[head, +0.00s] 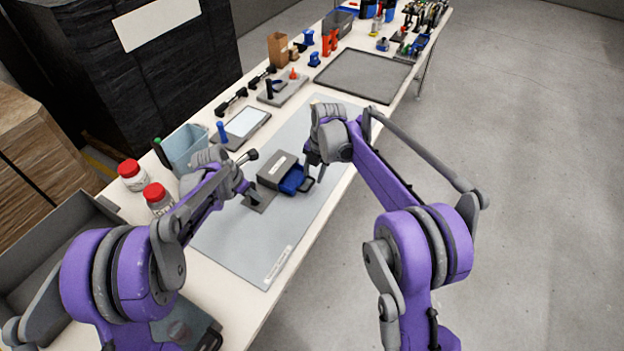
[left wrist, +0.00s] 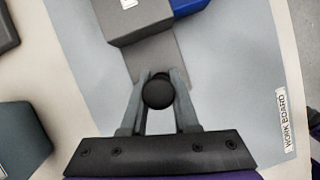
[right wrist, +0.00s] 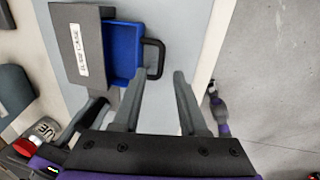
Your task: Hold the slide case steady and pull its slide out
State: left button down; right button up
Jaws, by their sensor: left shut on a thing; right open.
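The grey slide case (head: 275,170) sits on the work board, its label facing up in the right wrist view (right wrist: 78,48). Its blue slide (head: 293,179) is partly out on the right, with a black loop handle (right wrist: 160,58) at its outer end. A grey base plate with a round black knob (left wrist: 158,93) extends from the case. My left gripper (left wrist: 160,82) is shut on the knob's post. My right gripper (right wrist: 164,74) is open by the handle. Its fingertips lie either side of the handle's outer bar in the picture; whether they touch it I cannot tell.
The grey work board (head: 235,245) is clear around the case. Red-lidded jars (head: 132,175) and a pale blue bin (head: 184,148) stand left. A flat dark tray (head: 363,75) and several small tools lie further back. The table's right edge is close to my right gripper.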

notch_tip(320, 180, up, 8)
jog(key=d, duration=0.1)
jog(key=shift+s, duration=0.35)
jog(key=shift+d+f, duration=0.1)
pick_arm(q)
jog(key=c, duration=0.6)
grip_release()
jog(key=shift+r, duration=0.1)
jog(key=p+v, duration=0.2)
jog(key=v, duration=1.7)
jog(key=shift+w+p, duration=0.1)
jog(key=shift+p, duration=0.2)
pick_arm(e)
jog(key=r, duration=0.1)
jog(key=w+r, duration=0.1)
jog(key=r, duration=0.2)
jog(key=shift+w+r, duration=0.25)
jog(key=shift+r, duration=0.15)
